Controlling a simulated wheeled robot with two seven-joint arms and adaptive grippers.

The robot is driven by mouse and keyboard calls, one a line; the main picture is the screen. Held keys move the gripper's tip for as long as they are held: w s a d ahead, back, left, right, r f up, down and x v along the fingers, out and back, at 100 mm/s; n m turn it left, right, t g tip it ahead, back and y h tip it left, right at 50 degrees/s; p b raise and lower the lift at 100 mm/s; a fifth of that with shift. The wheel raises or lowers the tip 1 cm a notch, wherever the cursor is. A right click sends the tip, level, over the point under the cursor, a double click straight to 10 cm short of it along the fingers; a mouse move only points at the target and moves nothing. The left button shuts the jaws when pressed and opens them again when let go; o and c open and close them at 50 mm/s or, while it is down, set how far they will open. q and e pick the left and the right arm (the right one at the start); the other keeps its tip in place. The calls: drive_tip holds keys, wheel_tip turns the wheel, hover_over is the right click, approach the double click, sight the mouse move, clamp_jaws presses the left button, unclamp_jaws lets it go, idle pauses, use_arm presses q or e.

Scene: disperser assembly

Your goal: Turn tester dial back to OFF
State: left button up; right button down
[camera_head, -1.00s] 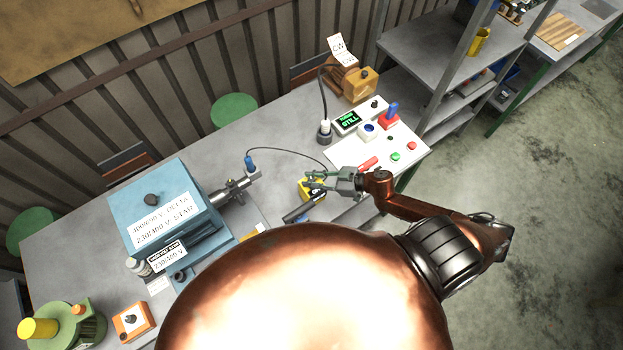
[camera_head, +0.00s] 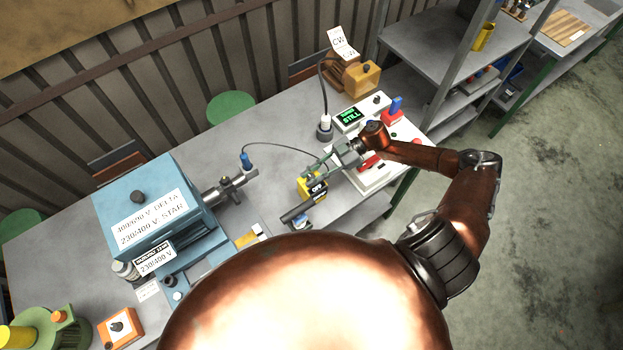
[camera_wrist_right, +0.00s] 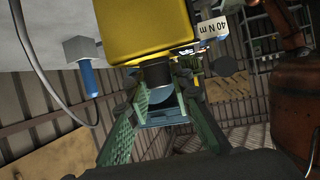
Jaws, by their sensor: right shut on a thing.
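The yellow tester (camera_head: 307,196) sits on the grey bench in the head view, with a dark label on it that seems to read OFF. In the right wrist view its yellow body (camera_wrist_right: 130,28) is close above the fingers. My right gripper (camera_head: 312,172) is at the tester's top. In the wrist view its green fingers (camera_wrist_right: 163,88) are on both sides of a dark round dial (camera_wrist_right: 156,74), shut on it. The dial's pointer and markings are hidden. My left gripper is not in view.
A dark bar (camera_head: 298,211) lies beside the tester. A blue machine (camera_head: 150,205) stands left. A white panel with a green display (camera_head: 349,117) and a red-based switch (camera_head: 393,115) is at the right.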

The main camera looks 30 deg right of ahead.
drive_tip(key=shift+n+g, duration=0.4)
drive_tip(key=shift+g, duration=0.1)
drive_tip(key=c, duration=1.7)
unclamp_jaws()
drive_tip(key=v, duration=1.2)
